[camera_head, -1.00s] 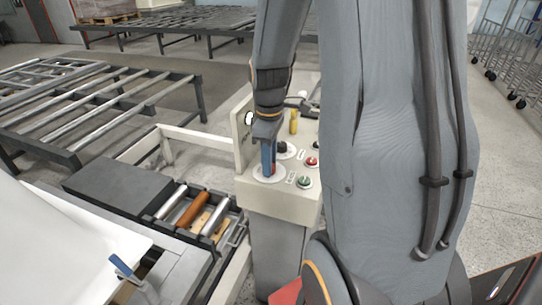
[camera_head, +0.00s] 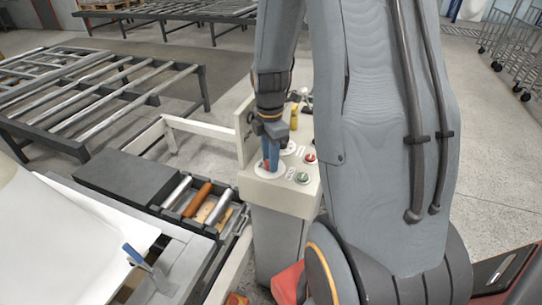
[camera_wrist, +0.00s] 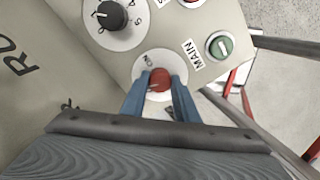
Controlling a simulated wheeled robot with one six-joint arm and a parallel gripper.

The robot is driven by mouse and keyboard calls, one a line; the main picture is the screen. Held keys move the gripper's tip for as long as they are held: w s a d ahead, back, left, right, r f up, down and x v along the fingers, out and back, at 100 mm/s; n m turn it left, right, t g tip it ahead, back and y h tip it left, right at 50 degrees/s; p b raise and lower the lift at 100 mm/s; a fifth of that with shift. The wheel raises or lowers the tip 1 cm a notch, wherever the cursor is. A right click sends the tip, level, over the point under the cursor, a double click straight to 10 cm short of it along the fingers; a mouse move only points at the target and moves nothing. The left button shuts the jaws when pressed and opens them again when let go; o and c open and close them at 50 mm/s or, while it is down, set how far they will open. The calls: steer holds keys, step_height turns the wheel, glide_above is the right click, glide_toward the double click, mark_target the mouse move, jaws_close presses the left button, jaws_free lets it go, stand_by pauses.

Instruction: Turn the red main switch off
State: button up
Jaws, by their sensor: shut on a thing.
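The red main switch (camera_wrist: 159,80) is a red knob on a round white plate on the control box, beside a label reading MAIN. In the wrist view my gripper (camera_wrist: 160,92) has its two blue fingers closed on either side of the knob. In the head view my gripper (camera_head: 270,162) points down at the near left corner of the control box (camera_head: 283,196), over the white plate. The fingers hide most of the knob there.
A green button (camera_wrist: 219,45) sits right of the switch, and a black dial (camera_wrist: 111,15) is above left. A red button (camera_head: 309,158) and a yellow knob (camera_head: 294,122) are further back on the box. A roller conveyor (camera_head: 201,205) stands to the left.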

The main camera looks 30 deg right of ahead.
steer(key=shift+w+n, duration=0.1)
steer(key=shift+n, duration=0.2)
steer(key=o, duration=1.1)
steer(key=shift+c, duration=0.2)
steer(key=shift+r, duration=0.1)
steer(key=shift+r+b, duration=0.85)
steer(key=shift+r, duration=3)
